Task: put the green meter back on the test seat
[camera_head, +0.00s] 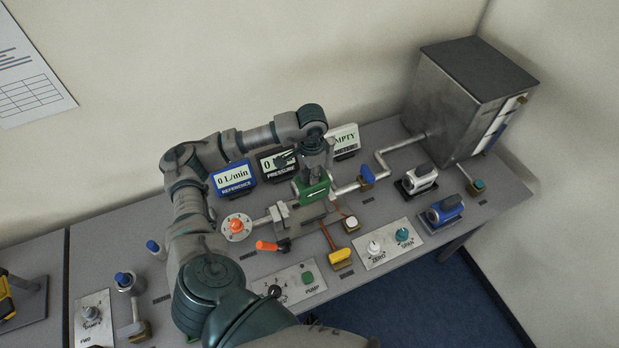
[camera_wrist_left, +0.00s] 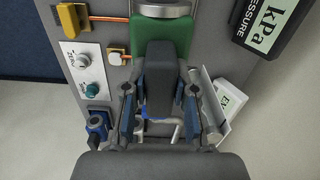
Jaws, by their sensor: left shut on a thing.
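The green meter (camera_head: 313,192), with a white arrow mark on its side, is in the pipe line at the middle of the table, at the test seat (camera_head: 290,216). Whether it rests fully on the seat or hangs slightly above cannot be told. My left gripper (camera_head: 314,168) reaches down from above and is shut on the meter's upper part. In the left wrist view, the green body (camera_wrist_left: 182,36) shows beyond a dark grey block between the fingers of my gripper (camera_wrist_left: 160,105). The fingers hide part of the meter. My right gripper is not in view.
An orange-knobbed valve (camera_head: 236,225) and an orange-handled lever (camera_head: 267,246) stand left of the seat. A yellow handle (camera_head: 341,258) is in front. Displays (camera_head: 233,178) stand behind. A white meter (camera_head: 420,178) and a blue meter (camera_head: 445,210) sit at right, before a metal tank (camera_head: 455,110).

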